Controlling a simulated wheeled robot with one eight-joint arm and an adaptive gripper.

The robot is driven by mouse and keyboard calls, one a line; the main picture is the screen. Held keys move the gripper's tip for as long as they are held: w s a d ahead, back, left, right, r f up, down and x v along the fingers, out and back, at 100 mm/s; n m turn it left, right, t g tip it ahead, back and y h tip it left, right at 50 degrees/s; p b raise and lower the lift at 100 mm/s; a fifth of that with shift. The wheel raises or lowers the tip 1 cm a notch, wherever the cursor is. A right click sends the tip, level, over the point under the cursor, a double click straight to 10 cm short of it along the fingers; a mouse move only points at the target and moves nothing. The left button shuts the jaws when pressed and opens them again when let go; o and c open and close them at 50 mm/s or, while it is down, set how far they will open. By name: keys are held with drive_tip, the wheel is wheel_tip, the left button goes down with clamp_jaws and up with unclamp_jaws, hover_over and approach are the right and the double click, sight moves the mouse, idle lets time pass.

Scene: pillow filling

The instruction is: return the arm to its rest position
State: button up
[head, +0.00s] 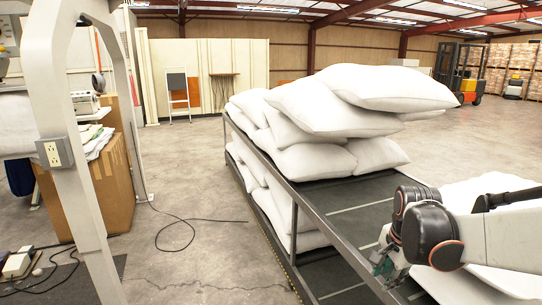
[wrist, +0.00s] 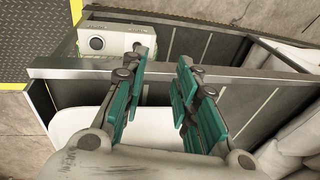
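My gripper (head: 385,264) is at the lower right of the head view, above the near end of the dark shelf rack, with its arm reaching in from the right. In the wrist view my gripper (wrist: 163,70) shows two teal-padded fingers spread apart with nothing held between them. Its fingers are seen over the rack's metal rail (wrist: 235,74). A white surface, perhaps a pillow (wrist: 72,122), lies below and behind the fingers. I cannot tell the exact gap between the fingers and the rail.
White pillows (head: 345,105) are stacked on the far part of the two-level rack (head: 345,190). Another pillow (head: 495,186) lies beside my arm. A pale machine frame (head: 62,130) and a cardboard box (head: 112,190) stand left. Open floor with a black cable (head: 185,222) lies between.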

drive_tip(key=s+a+r+n+t, duration=0.3)
drive_tip(key=s+a+r+n, duration=0.4)
drive_tip(key=s+a+f+n+t, duration=0.1)
drive_tip(key=s+a+n, duration=0.1)
drive_tip(key=s+n, duration=0.5)
drive_tip(key=shift+s+n, duration=0.4)
drive_tip(key=shift+s, duration=1.5)
drive_tip(key=shift+t, duration=0.3)
